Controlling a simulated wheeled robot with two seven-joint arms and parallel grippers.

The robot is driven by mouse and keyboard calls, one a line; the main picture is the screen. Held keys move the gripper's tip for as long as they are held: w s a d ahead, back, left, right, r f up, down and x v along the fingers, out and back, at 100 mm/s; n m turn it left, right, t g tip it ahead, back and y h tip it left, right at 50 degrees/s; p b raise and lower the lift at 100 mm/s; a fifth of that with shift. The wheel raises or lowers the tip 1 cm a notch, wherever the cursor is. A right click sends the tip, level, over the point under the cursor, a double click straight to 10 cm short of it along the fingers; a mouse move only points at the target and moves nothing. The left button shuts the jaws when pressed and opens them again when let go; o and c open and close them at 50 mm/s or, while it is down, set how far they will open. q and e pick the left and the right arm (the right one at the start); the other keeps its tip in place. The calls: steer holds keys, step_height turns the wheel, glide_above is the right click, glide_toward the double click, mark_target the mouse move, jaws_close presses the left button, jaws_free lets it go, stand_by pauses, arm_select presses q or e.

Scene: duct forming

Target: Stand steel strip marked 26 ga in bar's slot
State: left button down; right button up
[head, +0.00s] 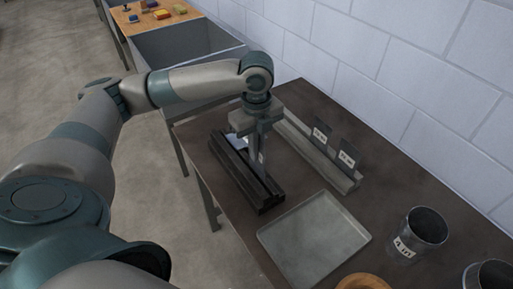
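My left gripper (257,150) points straight down over a long dark bar (262,198) with a lengthwise slot. It appears shut on a steel strip (262,158), of which a narrow part with a white label shows beside the fingers. The label is too small to read, and the fingers hide much of the strip. I cannot tell whether its lower edge is inside the slot. A pale patch shows on the bar just left of the gripper. Two dark labelled strips (321,135) (348,158) stand in a grey rack (308,152) behind the bar. My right gripper is not in view.
A shallow grey metal tray (313,238) lies in front of the rack. A metal cup (420,232) marked 4 in, another cup (490,276) and a round wooden object (362,283) stand at the right. A block wall borders the table. A grey bin (185,40) stands beyond its far end.

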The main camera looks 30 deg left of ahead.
mark_target(257, 167)
arm_select(q)
steer(key=shift+f, duration=1.8)
steer(key=c, duration=1.9)
jaws_free()
steer(key=shift+c, duration=0.2)
steer(key=shift+b, duration=0.3)
